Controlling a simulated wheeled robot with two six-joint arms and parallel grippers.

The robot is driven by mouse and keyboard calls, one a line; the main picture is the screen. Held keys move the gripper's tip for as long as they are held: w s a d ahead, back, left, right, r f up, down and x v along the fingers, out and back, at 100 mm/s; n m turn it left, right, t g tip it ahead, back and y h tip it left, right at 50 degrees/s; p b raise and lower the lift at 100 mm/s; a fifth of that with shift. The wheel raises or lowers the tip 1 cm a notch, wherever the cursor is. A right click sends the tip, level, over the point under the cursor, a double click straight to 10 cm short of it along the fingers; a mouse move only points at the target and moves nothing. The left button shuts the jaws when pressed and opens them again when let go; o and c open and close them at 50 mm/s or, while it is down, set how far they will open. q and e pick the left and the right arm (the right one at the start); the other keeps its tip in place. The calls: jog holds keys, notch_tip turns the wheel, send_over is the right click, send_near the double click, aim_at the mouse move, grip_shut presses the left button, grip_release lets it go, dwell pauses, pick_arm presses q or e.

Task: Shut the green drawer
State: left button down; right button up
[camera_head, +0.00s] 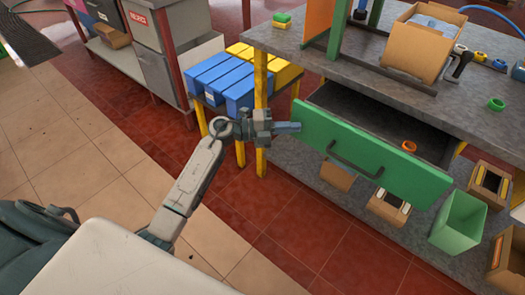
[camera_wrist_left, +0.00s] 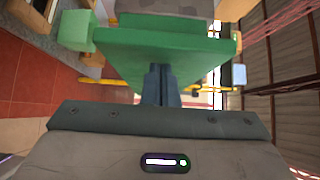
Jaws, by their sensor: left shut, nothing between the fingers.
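The green drawer (camera_head: 375,158) stands pulled out from under the grey workbench, with a dark bar handle across its front. An orange ring (camera_head: 408,146) shows at the drawer, behind its front panel. My left gripper (camera_head: 297,127) is shut and empty, its fingertips at the left end of the green front. In the left wrist view the shut fingers (camera_wrist_left: 160,85) point at the green panel (camera_wrist_left: 165,52). I cannot tell whether they touch it. My right gripper is in neither view.
The workbench (camera_head: 330,62) carries a cardboard box (camera_head: 424,45), a green ring (camera_head: 496,104) and other small items. A green bin (camera_head: 459,222) and several boxes sit below the drawer. Blue bins (camera_head: 222,78) stand to the left. The red tile floor in front is clear.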

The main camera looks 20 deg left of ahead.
aim_at(317, 103)
pick_arm(q)
jog(key=w+d+b, duration=0.1)
jog(key=w, duration=0.3)
jog(key=w+d, duration=0.1)
jog(key=w, duration=0.3)
jog(key=w+d+b, duration=0.1)
jog(key=w, duration=0.3)
jog(key=shift+w+d+b, duration=0.2)
jog(key=shift+w+b, duration=0.05)
jog(key=shift+b, duration=0.1)
jog(key=shift+w+d, duration=0.15)
jog(key=shift+w, duration=0.45)
jog(key=shift+w+r, duration=0.1)
jog(key=shift+r, duration=0.2)
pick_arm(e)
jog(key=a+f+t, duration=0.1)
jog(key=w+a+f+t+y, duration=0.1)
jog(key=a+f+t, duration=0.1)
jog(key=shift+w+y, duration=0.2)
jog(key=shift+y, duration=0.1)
